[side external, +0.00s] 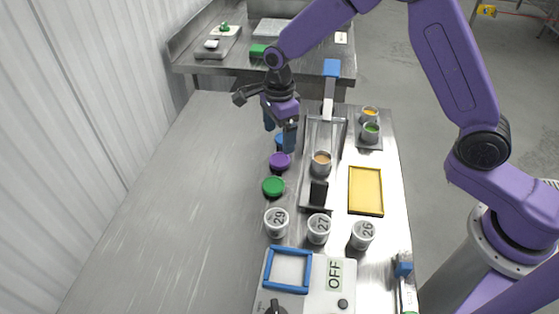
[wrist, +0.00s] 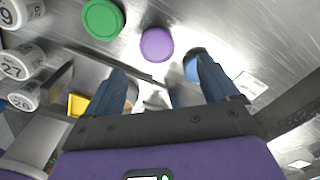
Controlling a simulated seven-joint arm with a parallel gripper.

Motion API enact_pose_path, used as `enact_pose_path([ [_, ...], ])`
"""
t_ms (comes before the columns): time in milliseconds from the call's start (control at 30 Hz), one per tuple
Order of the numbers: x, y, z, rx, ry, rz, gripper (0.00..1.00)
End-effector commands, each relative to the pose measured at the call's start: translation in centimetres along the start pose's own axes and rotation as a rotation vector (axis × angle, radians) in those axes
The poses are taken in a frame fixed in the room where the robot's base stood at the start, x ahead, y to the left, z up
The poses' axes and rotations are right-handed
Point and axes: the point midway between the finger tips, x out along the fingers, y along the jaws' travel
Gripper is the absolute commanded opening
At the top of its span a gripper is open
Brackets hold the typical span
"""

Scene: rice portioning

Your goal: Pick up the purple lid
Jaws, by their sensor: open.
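The purple lid (side external: 280,162) lies flat on the metal table, between the green lid (side external: 273,187) and a blue lid (side external: 279,139). In the wrist view the purple lid (wrist: 157,44) is beyond my fingertips, near the middle, fully visible. The green lid (wrist: 103,19) is to its left there, and the blue lid (wrist: 191,64) is partly hidden by my right finger. My gripper (side external: 279,137) is above the table near the blue lid, its blue fingers pointing down. In the wrist view its fingers (wrist: 160,80) are spread and empty, with no contact on the purple lid.
White numbered cups (side external: 276,222) stand toward the front. A metal tray (side external: 313,195) holding a cup (side external: 321,164) lies right of the lids, with a yellow tray (side external: 366,190) beyond. A blue-framed device marked OFF (side external: 335,274) sits in front. The table's left side is clear.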

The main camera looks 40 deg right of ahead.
Motion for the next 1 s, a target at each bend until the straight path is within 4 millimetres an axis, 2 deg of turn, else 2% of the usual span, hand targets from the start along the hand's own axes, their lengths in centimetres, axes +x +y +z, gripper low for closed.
enact_pose_path([
  [100, 1.5, 0.0, 0.0, 0.0, 0.001, 0.002, 0.88],
  [367, 3.2, 0.2, 0.0, 0.0, 0.001, 0.002, 0.88],
  [633, 6.8, 0.5, 0.0, 0.0, 0.001, 0.002, 0.88],
  [967, 7.4, 0.5, 0.1, 0.0, 0.0, -0.001, 0.88],
  [1000, 7.4, 0.5, 0.1, 0.0, 0.0, -0.001, 0.78],
])
